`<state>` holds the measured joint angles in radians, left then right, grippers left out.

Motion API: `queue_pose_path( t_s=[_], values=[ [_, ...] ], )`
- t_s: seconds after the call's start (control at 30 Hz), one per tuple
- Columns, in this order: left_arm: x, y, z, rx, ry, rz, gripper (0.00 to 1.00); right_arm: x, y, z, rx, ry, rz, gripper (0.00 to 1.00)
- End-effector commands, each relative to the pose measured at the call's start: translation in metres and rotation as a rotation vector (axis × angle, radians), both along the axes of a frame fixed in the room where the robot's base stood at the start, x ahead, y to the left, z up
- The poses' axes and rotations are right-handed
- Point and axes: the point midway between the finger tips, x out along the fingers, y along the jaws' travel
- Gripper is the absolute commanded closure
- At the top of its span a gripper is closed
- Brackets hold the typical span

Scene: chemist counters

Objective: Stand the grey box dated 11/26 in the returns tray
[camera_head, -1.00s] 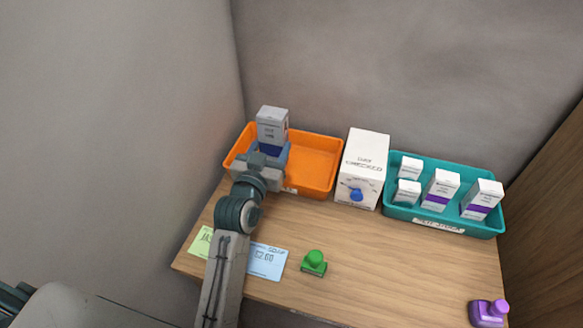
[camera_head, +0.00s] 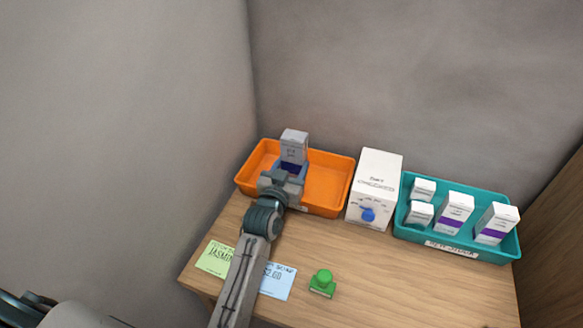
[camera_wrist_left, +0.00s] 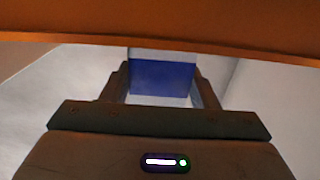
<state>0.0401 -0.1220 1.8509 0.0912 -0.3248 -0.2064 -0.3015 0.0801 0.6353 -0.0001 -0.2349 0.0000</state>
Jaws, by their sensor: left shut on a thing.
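A grey box (camera_head: 293,146) with a dark blue band stands upright between the fingers of my left gripper (camera_head: 285,178). The gripper is shut on it. Its lettering is too small to read in the head view. Box and gripper are over the left half of the orange tray (camera_head: 328,190); I cannot tell whether the box's base touches the tray floor. In the left wrist view the blue band of the box (camera_wrist_left: 162,78) shows between the fingers, with the orange tray's rim (camera_wrist_left: 160,40) across the top. My right gripper is not in view.
A white box with a blue knob (camera_head: 376,185) stands right of the orange tray. A teal tray (camera_head: 437,238) holds several white boxes. Green and blue cards (camera_head: 278,281) and a green stamp (camera_head: 322,282) lie in front. The orange tray's right half is empty.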

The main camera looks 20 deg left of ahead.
Motion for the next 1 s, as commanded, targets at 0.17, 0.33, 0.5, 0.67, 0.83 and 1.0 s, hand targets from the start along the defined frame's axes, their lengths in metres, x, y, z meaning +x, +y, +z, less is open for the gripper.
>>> queue_pose_path(
  t_s=[0.17,0.33,0.5,0.67,0.83,1.0],
  values=[
    [0.000,0.000,-0.008,0.000,-0.002,0.001,0.71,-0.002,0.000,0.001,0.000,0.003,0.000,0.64],
    [0.000,0.000,-0.008,0.000,-0.002,0.001,0.71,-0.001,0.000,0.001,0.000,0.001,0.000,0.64],
    [0.000,0.000,-0.014,0.000,-0.001,0.000,0.71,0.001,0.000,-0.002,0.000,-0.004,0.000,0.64],
    [0.000,0.000,-0.019,0.000,0.000,0.000,0.71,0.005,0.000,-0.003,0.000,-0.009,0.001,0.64],
    [-0.001,0.000,-0.022,0.000,0.003,0.000,0.71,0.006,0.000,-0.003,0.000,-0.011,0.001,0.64],
    [-0.001,0.000,-0.025,-0.001,0.009,-0.001,0.24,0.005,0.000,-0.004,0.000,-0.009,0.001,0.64]
  ],
)
